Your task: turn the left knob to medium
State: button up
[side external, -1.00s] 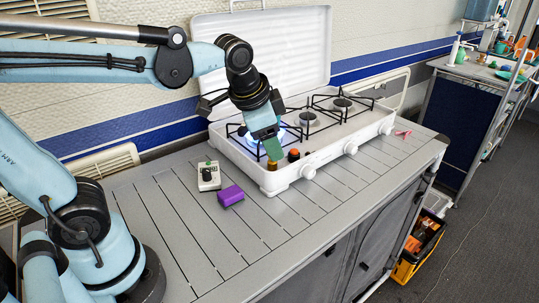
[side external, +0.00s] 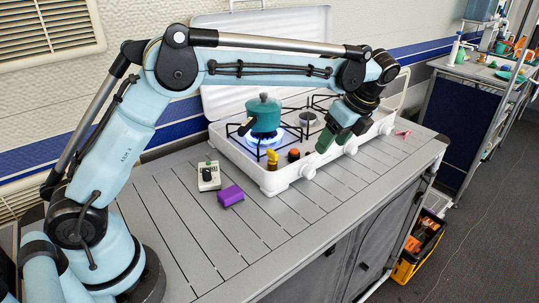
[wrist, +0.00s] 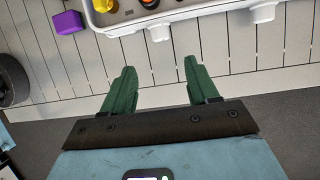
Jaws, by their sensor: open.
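The white stove (side external: 245,170) has white knobs along its front edge. The left knob (side external: 308,171) is nearest its left corner and also shows in the wrist view (wrist: 160,33). The middle knob (side external: 351,148) and right knob (side external: 387,128) sit farther right. My gripper (side external: 340,135) is in front of the stove, above and right of the left knob, apart from it. In the wrist view its green fingers (wrist: 160,88) are spread with nothing between them. The knob's setting is too small to read.
A teal pot (side external: 264,115) stands over a blue flame on the left burner. Yellow (side external: 272,160) and orange-topped (side external: 294,155) items stand near the front edge. A purple block (side external: 231,195) and a small switch box (side external: 208,176) lie on the counter. The counter front is clear.

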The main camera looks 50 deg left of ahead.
aim_at(311, 174)
jog(key=x, duration=1.2)
jog(key=shift+w+f, duration=0.1)
jog(key=shift+f, duration=0.1)
jog(key=shift+d, duration=0.1)
jog(key=c, duration=1)
jog(key=shift+c, duration=0.2)
jog(key=t, duration=0.3)
jog(key=shift+s+n, duration=0.3)
jog(key=shift+s, duration=0.05)
jog(key=shift+s+f+n+t, duration=0.1)
jog(key=shift+n+t, duration=0.1)
jog(key=shift+t, duration=0.9)
jog(key=shift+s+f+n+t, duration=0.1)
jog(key=shift+s+n+t, duration=0.1)
jog(key=shift+t, duration=0.9)
